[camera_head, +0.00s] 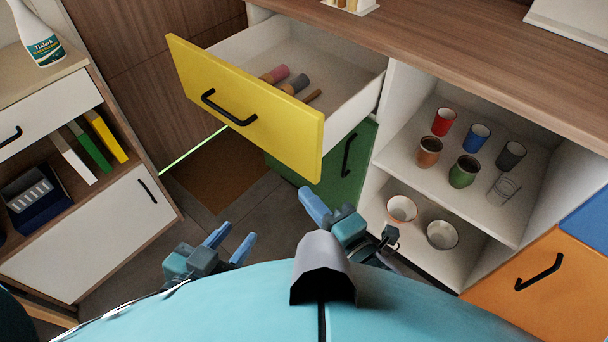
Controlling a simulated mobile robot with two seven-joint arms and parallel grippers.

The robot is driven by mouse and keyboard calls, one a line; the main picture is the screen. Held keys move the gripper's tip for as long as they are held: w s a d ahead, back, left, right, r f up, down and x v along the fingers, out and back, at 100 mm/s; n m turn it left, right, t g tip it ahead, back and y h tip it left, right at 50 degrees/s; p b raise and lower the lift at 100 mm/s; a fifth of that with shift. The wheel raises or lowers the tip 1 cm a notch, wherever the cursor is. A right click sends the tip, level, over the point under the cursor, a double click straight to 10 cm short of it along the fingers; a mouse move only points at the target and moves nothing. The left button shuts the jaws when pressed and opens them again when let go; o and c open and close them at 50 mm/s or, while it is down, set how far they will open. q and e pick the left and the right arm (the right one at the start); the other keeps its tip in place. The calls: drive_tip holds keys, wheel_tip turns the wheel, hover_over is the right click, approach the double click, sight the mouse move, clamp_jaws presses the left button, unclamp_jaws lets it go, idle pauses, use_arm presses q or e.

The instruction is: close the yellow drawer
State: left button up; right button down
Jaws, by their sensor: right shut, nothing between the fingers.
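The yellow drawer (245,112) is pulled well out of the counter, so its white inside shows. Its front has a black bar handle (226,108). A few small cylinder-shaped items (275,75) lie inside. My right gripper (309,193) is shut and empty. It appears just below the drawer's lower right corner in the picture, in front of the green door, with no contact visible. My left gripper (239,232) is open and empty, its two blue fingers apart, lower and to the left, away from the drawer.
A green door (343,165) is below the drawer. Right of it are open shelves with several cups (463,171) and two bowls (402,209), then an orange front (555,290). A white-fronted cabinet (105,235) stands at left. Floor shows between.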

sight(292, 154)
use_arm(q)
drive_tip(key=shift+s+d+f, duration=0.1)
drive_tip(key=shift+f, duration=0.05)
use_arm(e)
drive_tip(key=shift+n, duration=0.5)
drive_tip(key=shift+w+a, duration=0.7)
drive_tip(key=shift+w, duration=1.1)
drive_tip(key=shift+w+a, duration=0.65)
drive_tip(key=shift+w, duration=1.15)
drive_tip(key=shift+w+a, duration=0.7)
drive_tip(key=shift+w, duration=1.1)
